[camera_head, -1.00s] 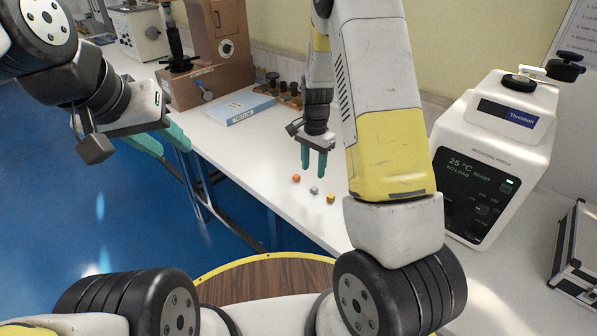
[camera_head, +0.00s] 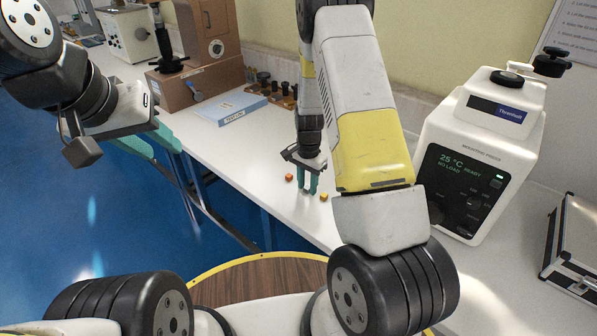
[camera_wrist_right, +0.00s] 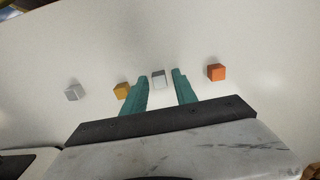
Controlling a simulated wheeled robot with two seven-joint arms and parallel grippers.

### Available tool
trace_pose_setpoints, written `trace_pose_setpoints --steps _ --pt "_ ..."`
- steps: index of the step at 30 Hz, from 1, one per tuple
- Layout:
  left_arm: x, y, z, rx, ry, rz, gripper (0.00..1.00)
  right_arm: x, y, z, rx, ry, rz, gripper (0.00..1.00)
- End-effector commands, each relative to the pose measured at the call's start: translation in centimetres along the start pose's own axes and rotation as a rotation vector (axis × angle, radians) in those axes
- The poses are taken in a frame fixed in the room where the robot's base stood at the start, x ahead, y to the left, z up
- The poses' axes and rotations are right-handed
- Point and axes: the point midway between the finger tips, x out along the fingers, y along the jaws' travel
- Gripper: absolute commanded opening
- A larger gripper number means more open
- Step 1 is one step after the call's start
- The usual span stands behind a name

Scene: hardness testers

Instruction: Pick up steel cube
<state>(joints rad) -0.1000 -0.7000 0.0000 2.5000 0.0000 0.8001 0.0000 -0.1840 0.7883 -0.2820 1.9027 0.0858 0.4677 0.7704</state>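A grey metal cube (camera_wrist_right: 158,79) lies on the white table between the two teal fingers of my right gripper (camera_wrist_right: 160,76), with a gap on each side. It may be the steel cube; a second, paler grey cube (camera_wrist_right: 72,92) lies at the left in the wrist view. In the head view my right gripper (camera_head: 307,188) is down at the table and open, and its fingers hide most of the cube between them. My left gripper (camera_head: 160,143) is open and empty, off to the left over the table's front edge.
A yellow cube (camera_wrist_right: 122,91) sits close beside one right finger; an orange cube (camera_wrist_right: 217,72) is on the other side, apart. A mounting press (camera_head: 478,150) and metal case (camera_head: 578,245) stand right. A blue book (camera_head: 232,107) lies farther back.

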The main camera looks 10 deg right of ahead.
Motion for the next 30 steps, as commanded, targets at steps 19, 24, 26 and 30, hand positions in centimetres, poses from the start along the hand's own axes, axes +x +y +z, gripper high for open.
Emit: trace_pose_setpoints --steps 19,24,26,30 --pt "0.0 0.0 0.0 0.000 0.000 0.000 0.36 -0.6 0.0 0.0 -0.001 0.000 -0.001 0.00" --pt "0.0 0.0 0.0 0.000 0.000 0.000 0.36 -2.3 -0.1 0.0 -0.001 0.001 -0.002 0.00" --pt "0.0 0.0 0.0 0.000 0.000 0.000 0.36 -3.2 -0.1 0.0 0.000 0.002 -0.002 0.00" --pt "0.0 0.0 0.0 0.000 0.000 0.000 0.36 -3.8 1.6 1.8 -0.002 -0.004 0.003 0.00"
